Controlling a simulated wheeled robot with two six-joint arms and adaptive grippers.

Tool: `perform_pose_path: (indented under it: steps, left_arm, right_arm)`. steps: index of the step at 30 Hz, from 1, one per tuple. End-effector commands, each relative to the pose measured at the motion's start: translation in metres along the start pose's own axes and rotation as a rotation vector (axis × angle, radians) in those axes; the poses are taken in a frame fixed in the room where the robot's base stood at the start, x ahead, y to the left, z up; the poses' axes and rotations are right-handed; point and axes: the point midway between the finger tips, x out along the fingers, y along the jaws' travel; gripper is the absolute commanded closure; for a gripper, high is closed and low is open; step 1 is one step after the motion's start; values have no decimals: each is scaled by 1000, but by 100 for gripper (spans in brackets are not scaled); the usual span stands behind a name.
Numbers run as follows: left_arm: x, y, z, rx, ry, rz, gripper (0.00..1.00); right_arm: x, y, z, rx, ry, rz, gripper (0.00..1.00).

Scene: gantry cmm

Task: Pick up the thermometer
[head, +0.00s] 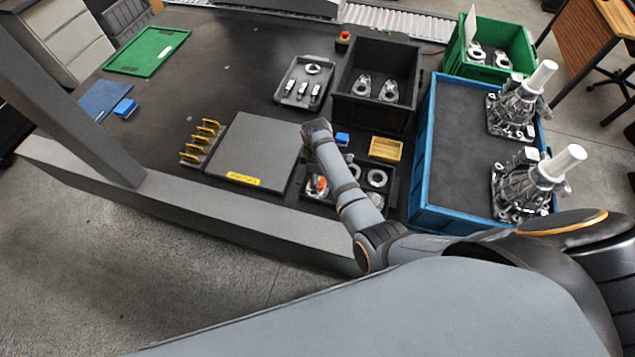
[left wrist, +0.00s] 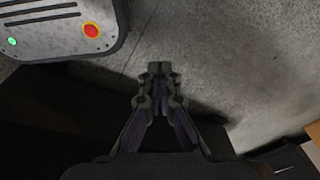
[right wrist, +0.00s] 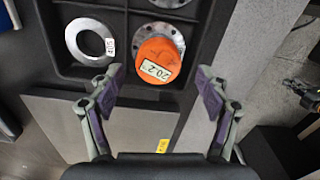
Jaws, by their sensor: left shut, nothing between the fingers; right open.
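The thermometer (right wrist: 158,60) is an orange round piece with a pale display reading about 20.2. In the right wrist view it sits on a metal flanged part in a compartment of a black tray (right wrist: 120,25). In the head view a bit of its orange (head: 320,184) shows beside my right arm, which hides part of the tray. My right gripper (right wrist: 160,73) is open, its fingers apart on either side of the thermometer's near end; contact is not visible. My left gripper (left wrist: 160,70) is shut and empty above the floor, away from the table.
A grey plate (head: 255,150) lies left of the tray, with yellow-topped holders (head: 202,142) beyond it. A metal ring (right wrist: 90,42) lies beside the thermometer. A yellow bin (head: 385,149) and blue crate (head: 425,150) stand to the right. The table's left middle is mostly clear.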

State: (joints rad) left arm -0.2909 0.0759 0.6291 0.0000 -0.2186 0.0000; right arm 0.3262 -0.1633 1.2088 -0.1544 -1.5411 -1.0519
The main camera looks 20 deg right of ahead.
Motion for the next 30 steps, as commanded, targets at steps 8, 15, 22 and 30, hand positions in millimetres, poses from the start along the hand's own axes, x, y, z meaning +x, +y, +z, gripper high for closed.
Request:
perform_pose_path:
  steps: [8, 15, 22, 30]
  left_arm:
    - [0, 0, 11, 1, -17, 0, 100]
    - [0, -2, 13, 2, -20, -2, 100]
    - [0, -3, 13, 2, -21, -4, 100]
    - [0, -3, 13, 2, -21, -4, 100]
  right_arm:
    - [20, 1, 0, 1, 1, 1, 23]
    - [19, 1, 0, 1, 1, 1, 41]
    - [19, 1, 0, 1, 1, 1, 72]
    - [19, 1, 0, 1, 1, 2, 89]
